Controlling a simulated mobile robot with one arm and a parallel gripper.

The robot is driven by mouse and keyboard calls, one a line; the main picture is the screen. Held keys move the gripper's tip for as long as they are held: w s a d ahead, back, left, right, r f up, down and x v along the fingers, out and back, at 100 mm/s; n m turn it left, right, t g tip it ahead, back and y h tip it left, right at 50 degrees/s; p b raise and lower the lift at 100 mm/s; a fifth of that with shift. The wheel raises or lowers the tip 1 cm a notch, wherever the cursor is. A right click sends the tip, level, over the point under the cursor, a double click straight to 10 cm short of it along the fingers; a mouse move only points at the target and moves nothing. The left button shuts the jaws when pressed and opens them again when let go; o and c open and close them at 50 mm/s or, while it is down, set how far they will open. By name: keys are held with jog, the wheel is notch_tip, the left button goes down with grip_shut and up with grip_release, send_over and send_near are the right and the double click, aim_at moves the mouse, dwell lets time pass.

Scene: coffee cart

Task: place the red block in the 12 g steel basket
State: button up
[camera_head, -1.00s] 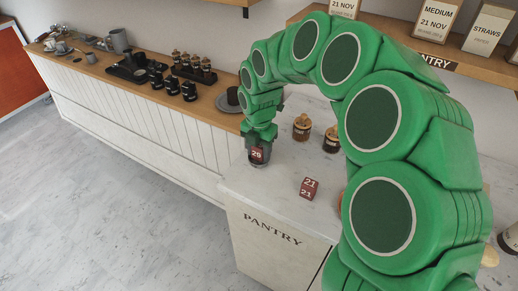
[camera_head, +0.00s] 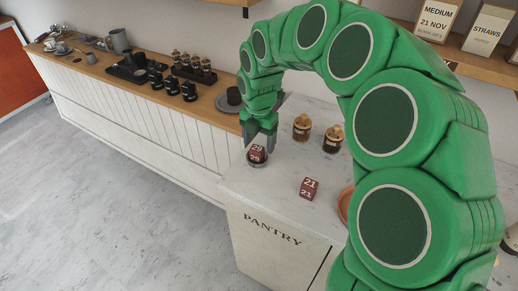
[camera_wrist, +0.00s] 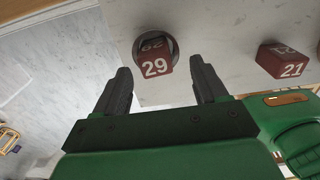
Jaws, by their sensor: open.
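A dark red block marked 29 (camera_head: 258,151) sits in a small round steel basket (camera_head: 258,161) at the left end of the pantry counter. In the wrist view the block (camera_wrist: 156,64) shows inside the basket's rim (camera_wrist: 174,43), looking slightly tilted. No 12 g mark is readable on the basket. My gripper (camera_head: 261,139) is open and empty just above and behind the block. In the wrist view its two fingers stand apart on either side, clear of the block. A second red block marked 21 (camera_head: 310,188) lies on the counter to the right; it also shows in the wrist view (camera_wrist: 283,62).
Two jars with wooden lids (camera_head: 302,127) (camera_head: 333,138) stand behind the blocks. An orange-brown round dish (camera_head: 345,205) is partly hidden by my arm. The counter's front edge lies close to the basket. Bare counter separates the basket from the 21 block.

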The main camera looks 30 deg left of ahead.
aim_at(259, 149)
notch_tip(259, 149, up, 8)
jog(key=shift+r, duration=0.15)
dwell(0.3)
